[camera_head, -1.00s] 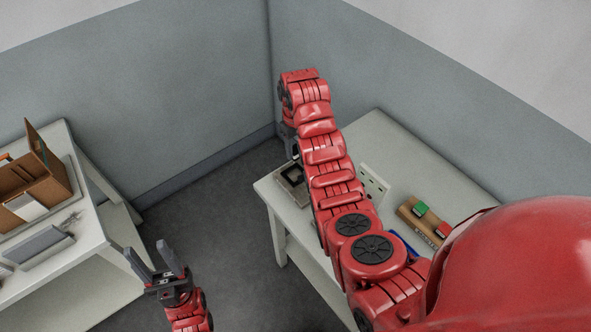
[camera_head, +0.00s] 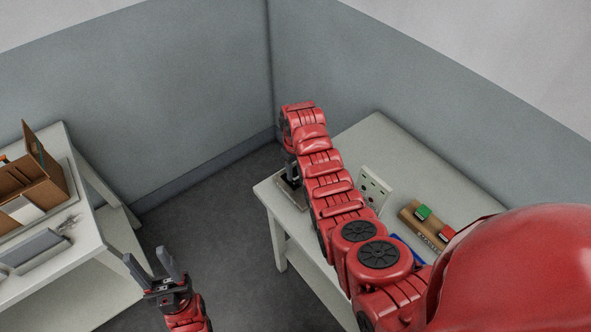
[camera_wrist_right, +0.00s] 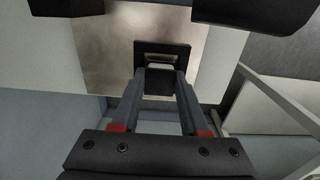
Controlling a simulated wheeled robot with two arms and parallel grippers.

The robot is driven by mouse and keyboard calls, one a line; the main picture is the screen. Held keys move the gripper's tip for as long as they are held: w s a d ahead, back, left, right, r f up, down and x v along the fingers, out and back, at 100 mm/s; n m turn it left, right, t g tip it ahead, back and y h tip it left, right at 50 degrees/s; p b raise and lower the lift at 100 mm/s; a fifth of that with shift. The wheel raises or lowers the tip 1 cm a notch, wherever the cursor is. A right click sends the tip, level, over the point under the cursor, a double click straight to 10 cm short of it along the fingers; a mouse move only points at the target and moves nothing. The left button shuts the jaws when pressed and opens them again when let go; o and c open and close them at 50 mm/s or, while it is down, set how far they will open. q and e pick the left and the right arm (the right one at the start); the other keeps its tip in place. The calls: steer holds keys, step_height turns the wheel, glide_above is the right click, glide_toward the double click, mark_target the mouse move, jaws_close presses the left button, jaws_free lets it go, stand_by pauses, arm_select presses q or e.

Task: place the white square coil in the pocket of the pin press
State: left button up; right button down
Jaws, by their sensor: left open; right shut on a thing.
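The pin press (camera_head: 297,196) stands at the near left corner of the right table, partly hidden by my right arm. In the right wrist view its metal plate (camera_wrist_right: 110,55) carries a black square frame (camera_wrist_right: 180,52) around the pocket. My right gripper (camera_wrist_right: 159,76) is shut on the white square coil (camera_wrist_right: 157,67), of which only a small pale part shows between the fingertips. The coil lines up with the frame; I cannot tell whether it is inside the pocket or just above it. My left gripper (camera_head: 156,266) is open and empty over the floor between the tables.
On the right table (camera_head: 375,135) stand a pale panel with holes (camera_head: 374,188) and a wooden block with green and red buttons (camera_head: 425,224). Dark parts (camera_wrist_right: 250,12) overhang the press plate. The left table holds a brown box (camera_head: 30,185) and a grey slab (camera_head: 35,250).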

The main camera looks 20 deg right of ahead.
steer(key=shift+f, duration=0.2)
steer(key=shift+c, duration=2.1)
jaws_free()
steer(key=shift+r, duration=0.1)
